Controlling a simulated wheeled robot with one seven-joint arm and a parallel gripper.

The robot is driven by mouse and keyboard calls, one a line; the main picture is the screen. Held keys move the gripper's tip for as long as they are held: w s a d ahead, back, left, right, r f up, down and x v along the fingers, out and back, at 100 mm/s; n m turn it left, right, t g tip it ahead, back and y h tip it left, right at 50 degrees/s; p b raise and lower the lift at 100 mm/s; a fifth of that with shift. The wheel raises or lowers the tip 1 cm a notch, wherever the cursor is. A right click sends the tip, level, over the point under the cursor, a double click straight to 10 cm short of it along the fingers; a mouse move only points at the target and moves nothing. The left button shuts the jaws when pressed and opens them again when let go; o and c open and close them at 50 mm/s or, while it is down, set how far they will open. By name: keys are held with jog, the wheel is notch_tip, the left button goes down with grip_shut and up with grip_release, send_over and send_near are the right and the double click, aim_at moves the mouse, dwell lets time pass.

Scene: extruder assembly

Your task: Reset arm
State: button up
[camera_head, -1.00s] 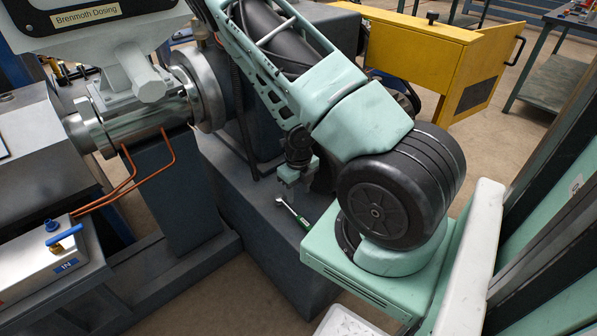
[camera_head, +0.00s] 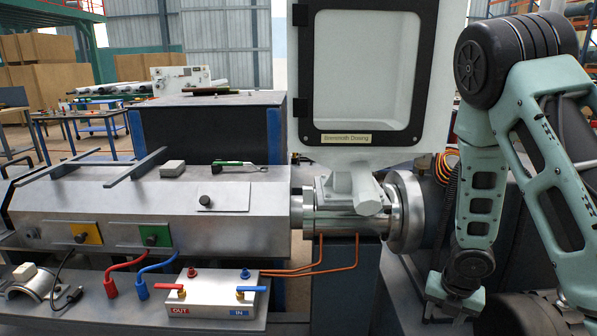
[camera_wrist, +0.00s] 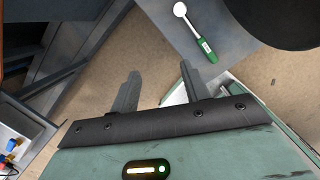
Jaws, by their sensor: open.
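My arm is folded at the right of the head view, with its lower end hanging down. My gripper (camera_head: 455,295) is at the lower right of that view, beside the extruder's metal flange. In the wrist view my gripper (camera_wrist: 160,88) points away with its two fingers apart and nothing between them.
The extruder barrel (camera_head: 120,210) runs across the left, with another green-handled tool (camera_head: 235,164) on top. The white dosing hopper (camera_head: 440,80) stands in the middle. A manifold box (camera_head: 212,298) with red and blue valves sits in front.

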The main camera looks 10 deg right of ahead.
jog(key=s+a+r+m+p, duration=0.3)
jog(key=a+r+m, duration=0.9)
jog(key=a+r, duration=0.55)
jog(key=s+a+r+m+g, duration=0.1)
jog(key=s+a+r+m, duration=0.2)
jog(key=s+a, duration=0.3)
jog(key=s+a+r+m+y+p, duration=0.1)
jog(key=s+a+r+m, duration=0.3)
jog(key=s, duration=0.5)
jog(key=shift+a+m+g+y, duration=0.3)
jog(key=shift+a+g, duration=0.1)
jog(key=shift+a, duration=0.85)
jog(key=shift+r, duration=0.1)
